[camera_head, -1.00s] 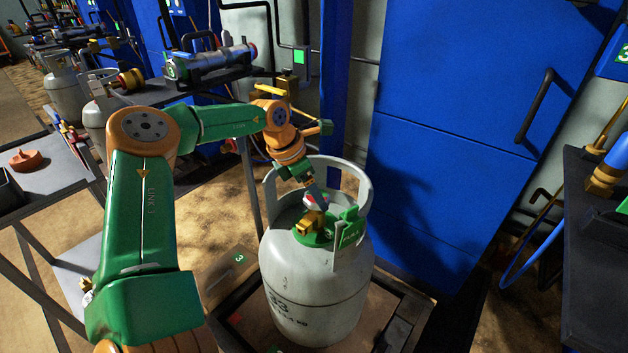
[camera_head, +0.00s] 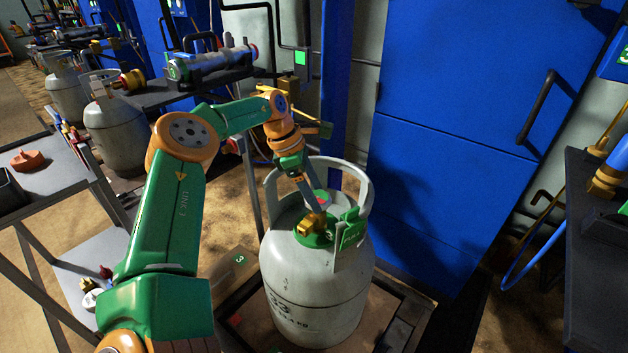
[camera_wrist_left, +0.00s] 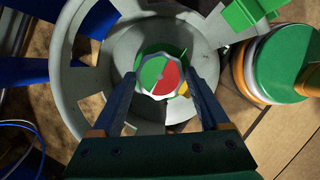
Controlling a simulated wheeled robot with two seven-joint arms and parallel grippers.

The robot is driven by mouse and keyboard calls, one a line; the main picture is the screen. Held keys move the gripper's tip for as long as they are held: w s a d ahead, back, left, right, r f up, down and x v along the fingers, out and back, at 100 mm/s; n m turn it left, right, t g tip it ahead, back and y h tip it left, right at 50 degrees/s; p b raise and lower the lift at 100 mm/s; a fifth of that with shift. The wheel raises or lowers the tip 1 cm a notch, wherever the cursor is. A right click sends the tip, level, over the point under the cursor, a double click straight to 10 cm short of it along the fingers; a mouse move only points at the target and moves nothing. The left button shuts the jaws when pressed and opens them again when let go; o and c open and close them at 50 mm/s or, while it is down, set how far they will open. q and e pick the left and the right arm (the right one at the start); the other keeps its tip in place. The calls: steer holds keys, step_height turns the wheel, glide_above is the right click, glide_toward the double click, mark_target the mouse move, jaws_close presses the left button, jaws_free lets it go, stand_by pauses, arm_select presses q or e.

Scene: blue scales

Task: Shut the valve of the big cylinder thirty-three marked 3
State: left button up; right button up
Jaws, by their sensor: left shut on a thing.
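The big grey cylinder (camera_head: 318,290) marked 33 stands upright on a dark-framed platform, with a collar around its top. A green tag (camera_head: 351,232) hangs on the collar. Its valve has a brass body (camera_head: 312,224) and a round knob (camera_wrist_left: 160,75) with a red and green face and a pale rim. My left gripper (camera_head: 318,203) reaches down inside the collar. In the left wrist view its two fingers stand on either side of the knob, shut on it. My arm and fingers partly hide the valve in the head view. My right gripper is not in view.
A side table (camera_head: 45,170) with an orange knob is at left. More grey cylinders (camera_head: 117,135) stand at the back left.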

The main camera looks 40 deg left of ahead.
arm_select(q)
steer(key=o, duration=1.2)
steer(key=shift+o, duration=0.2)
steer(key=shift+r, duration=0.25)
steer(key=p+v, duration=0.2)
steer(key=v, duration=0.4)
steer(key=shift+s+a+r+p, duration=0.15)
steer(key=shift+r+p, duration=0.15)
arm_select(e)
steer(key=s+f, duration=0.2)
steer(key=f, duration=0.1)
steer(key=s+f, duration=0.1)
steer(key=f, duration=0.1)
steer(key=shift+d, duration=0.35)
